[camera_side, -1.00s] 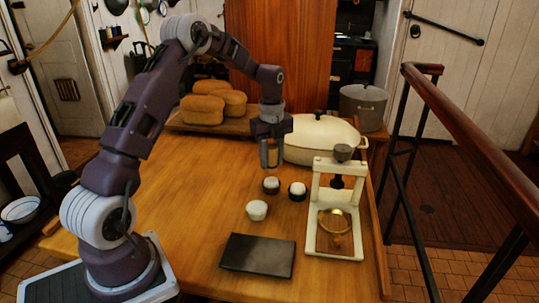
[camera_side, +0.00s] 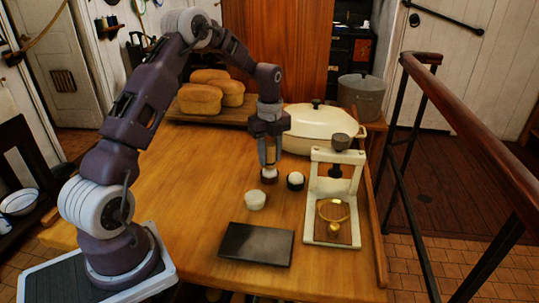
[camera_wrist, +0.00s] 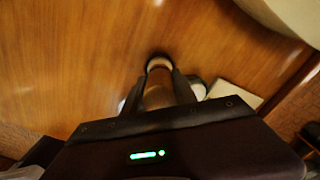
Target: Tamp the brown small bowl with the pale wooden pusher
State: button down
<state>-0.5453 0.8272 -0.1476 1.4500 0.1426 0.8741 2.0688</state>
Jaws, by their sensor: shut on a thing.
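The brown small bowl (camera_side: 269,180) stands on the wooden table directly under my gripper (camera_side: 269,165), with white contents at its top. In the wrist view its rim (camera_wrist: 158,61) shows just beyond the fingertips. My gripper points straight down and is shut on a pale thing (camera_wrist: 158,97), which looks like the pale wooden pusher; the fingers hide most of it. Its lower end is at or just above the bowl's contents; I cannot tell whether they touch. A black small bowl (camera_side: 295,183) stands close on the right, and a white small bowl (camera_side: 255,202) nearer the front.
A white press stand (camera_side: 313,200) with a brass ring stands to the right. A lidded cream dish (camera_side: 318,135) lies behind the bowls. A dark flat slab (camera_side: 256,244) lies at the front. Bread loaves (camera_side: 200,98) sit on a board at the back left. The table's left side is clear.

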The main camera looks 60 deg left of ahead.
aim_at(270, 144)
jog(key=shift+f, duration=1.05)
dwell(1.1)
dwell(0.3)
jog(key=shift+r, duration=3.55)
